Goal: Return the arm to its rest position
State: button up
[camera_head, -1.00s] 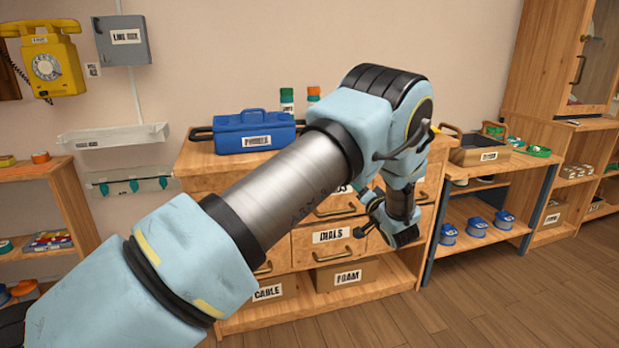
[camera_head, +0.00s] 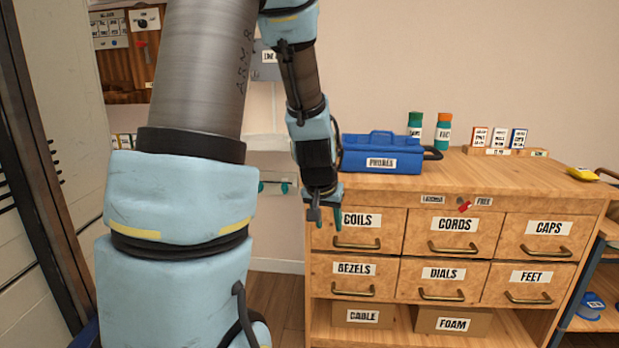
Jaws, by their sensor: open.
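My arm rises on the left side of the head view, bends near the top edge and hangs down again at its far end. My gripper (camera_head: 325,216) points downward near the front left corner of the wooden drawer cabinet (camera_head: 395,209). Its two dark fingers are apart with nothing seen between them. It shows in front of the cabinet's left edge, by the COILS drawer (camera_head: 357,221). I cannot tell whether it touches the cabinet.
On the cabinet stand a blue toolbox (camera_head: 382,150), two green- and orange-capped bottles (camera_head: 443,131) and a small card rack (camera_head: 497,140). A grey metal cabinet (camera_head: 45,170) closes off the left. A blue-framed shelf (camera_head: 592,290) stands at right.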

jog(key=s+a+n+g+y, duration=0.2)
jog(key=s+a+g, duration=0.1)
jog(key=s+a, duration=0.9)
notch_tip(320, 180, up, 16)
jog(key=s+d+p, duration=0.1)
jog(key=p, duration=1.4)
jog(key=shift+f, duration=0.25)
jog(key=shift+s, duration=0.1)
dwell(4.3)
